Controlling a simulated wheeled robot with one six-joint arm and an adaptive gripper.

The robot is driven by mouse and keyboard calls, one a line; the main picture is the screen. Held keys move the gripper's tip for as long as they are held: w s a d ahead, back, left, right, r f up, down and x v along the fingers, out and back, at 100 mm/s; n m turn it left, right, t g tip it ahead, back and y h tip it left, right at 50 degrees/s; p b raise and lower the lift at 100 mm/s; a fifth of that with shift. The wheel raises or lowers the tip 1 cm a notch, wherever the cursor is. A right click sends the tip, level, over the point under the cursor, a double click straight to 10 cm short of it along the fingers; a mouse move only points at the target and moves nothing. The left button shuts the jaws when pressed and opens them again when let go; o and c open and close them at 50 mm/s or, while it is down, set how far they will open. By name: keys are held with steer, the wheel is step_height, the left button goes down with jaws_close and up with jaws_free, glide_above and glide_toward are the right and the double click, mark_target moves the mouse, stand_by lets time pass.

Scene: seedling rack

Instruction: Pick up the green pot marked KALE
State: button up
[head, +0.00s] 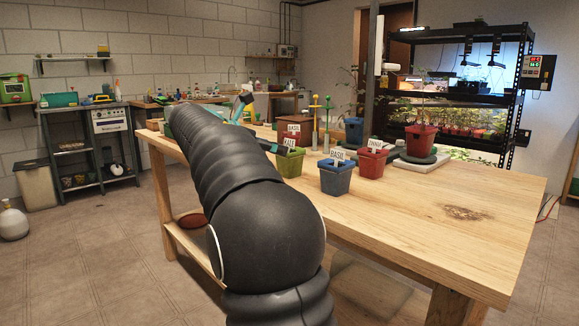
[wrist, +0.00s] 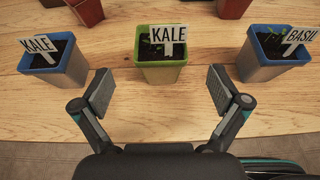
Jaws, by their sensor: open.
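The green pot marked KALE (wrist: 161,74) stands upright in the middle of the wrist view, with dark soil and a white label. It also shows in the head view (head: 290,164), just right of my arm. My gripper (wrist: 160,92) is open and empty. Its fingers are spread wide at the near side of the green pot, one towards each side, apart from it. In the head view my arm hides most of the gripper.
A blue pot marked KALE (wrist: 68,70) stands left of the green pot, and a blue pot marked BASIL (wrist: 264,68) stands right. Red pots (wrist: 88,10) stand behind. The wooden table (head: 430,215) is clear at the right front.

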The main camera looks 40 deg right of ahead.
mark_target(290, 162)
steer(key=shift+b+x, duration=0.5)
steer(key=shift+x, duration=2.65)
steer(key=shift+r, duration=0.15)
steer(key=c, duration=1.3)
